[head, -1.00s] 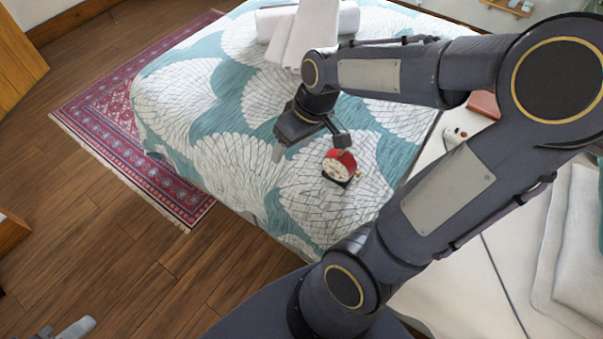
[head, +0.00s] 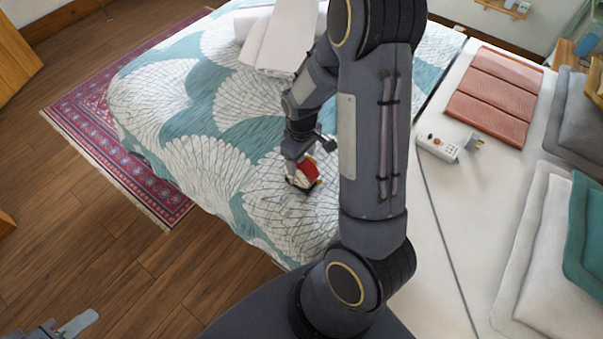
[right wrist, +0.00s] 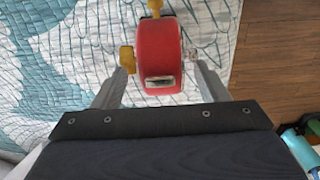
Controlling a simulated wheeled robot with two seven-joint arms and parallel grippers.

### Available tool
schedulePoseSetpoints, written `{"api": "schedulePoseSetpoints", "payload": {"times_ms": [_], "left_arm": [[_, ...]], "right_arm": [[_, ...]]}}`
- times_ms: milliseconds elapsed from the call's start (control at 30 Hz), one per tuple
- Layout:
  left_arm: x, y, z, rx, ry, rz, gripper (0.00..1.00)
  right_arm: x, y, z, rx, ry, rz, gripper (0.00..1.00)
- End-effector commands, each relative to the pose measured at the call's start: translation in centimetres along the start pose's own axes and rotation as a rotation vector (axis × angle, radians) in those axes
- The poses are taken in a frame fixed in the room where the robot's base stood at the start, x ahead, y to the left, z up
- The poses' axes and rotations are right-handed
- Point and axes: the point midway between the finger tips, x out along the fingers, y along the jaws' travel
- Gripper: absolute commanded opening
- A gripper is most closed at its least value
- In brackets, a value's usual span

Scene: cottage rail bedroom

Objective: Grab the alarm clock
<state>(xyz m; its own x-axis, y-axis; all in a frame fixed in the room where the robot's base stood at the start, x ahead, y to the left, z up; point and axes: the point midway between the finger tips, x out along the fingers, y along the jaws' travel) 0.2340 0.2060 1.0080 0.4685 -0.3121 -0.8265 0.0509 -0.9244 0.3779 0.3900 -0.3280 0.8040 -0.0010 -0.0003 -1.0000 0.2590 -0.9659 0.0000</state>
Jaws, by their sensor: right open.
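The red alarm clock (head: 308,171) stands on the bed's patterned teal and white cover, partly hidden by my right gripper in the head view. In the right wrist view the clock (right wrist: 158,55) shows its red casing and yellow knobs. My right gripper (right wrist: 155,78) is open, with one grey finger on each side of the clock. In the head view my right gripper (head: 300,172) is right at the clock, and its fingertips are hard to make out. My left gripper (head: 62,330) shows only in part at the bottom left corner, far from the clock.
Folded white towels (head: 275,42) lie on the bed (head: 175,100) behind the clock. On the right, a white surface holds a remote-like white device (head: 437,147), a folded reddish item (head: 495,95) and cushions (head: 560,235). A red rug (head: 95,130) lies left of the bed.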

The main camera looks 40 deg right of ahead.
Motion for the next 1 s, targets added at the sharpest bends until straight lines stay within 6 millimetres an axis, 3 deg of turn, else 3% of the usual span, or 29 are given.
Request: {"api": "schedulePoseSetpoints", "payload": {"times_ms": [333,833,1000], "left_arm": [[0.02,-0.01,0.02,0.000,0.000,0.000,0.36],[0.02,-0.01,0.02,0.000,0.000,0.000,0.36],[0.02,-0.01,0.02,0.000,0.000,0.000,0.36]], "right_arm": [[0.90,-0.03,-0.04,-0.001,0.002,0.000,0.66],[0.87,-0.04,-0.04,0.000,0.002,-0.001,0.01],[0.86,-0.04,-0.05,-0.001,0.002,-0.001,0.00]]}}
